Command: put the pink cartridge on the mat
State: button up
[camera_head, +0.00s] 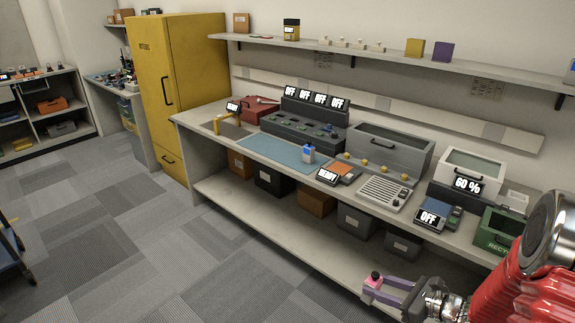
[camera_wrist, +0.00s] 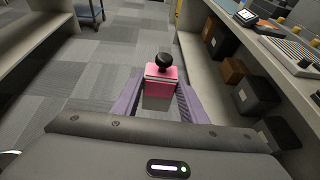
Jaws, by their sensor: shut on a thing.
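The pink cartridge (camera_wrist: 161,78) has a black round knob on top. It sits between the purple fingers of my gripper (camera_wrist: 160,95) in the wrist view, and the gripper is shut on it. In the head view my gripper (camera_head: 386,287) is at the lower right, in front of the bench and below its top, with the cartridge (camera_head: 374,279) at its tips. The blue mat (camera_head: 270,150) lies flat on the bench top, farther back and to the left of my gripper. A small blue and white device (camera_head: 308,153) stands at the mat's right end.
The bench (camera_head: 215,143) also holds a dark charger rack (camera_head: 297,130), a grey bin (camera_head: 390,150), a keyboard-like panel (camera_head: 384,192) and a green recycling box (camera_head: 496,232). A lower shelf holds several boxes. A yellow cabinet (camera_head: 180,80) stands at the left. The carpet in front is clear.

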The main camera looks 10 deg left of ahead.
aim_at(288, 153)
jog(key=k, duration=0.55)
jog(key=u, duration=0.25)
jog(key=i, duration=0.7)
jog(key=u, duration=0.8)
jog(key=i, duration=0.65)
jog(key=u, duration=0.35)
jog(key=i, duration=1.75)
jog(key=z, duration=0.7)
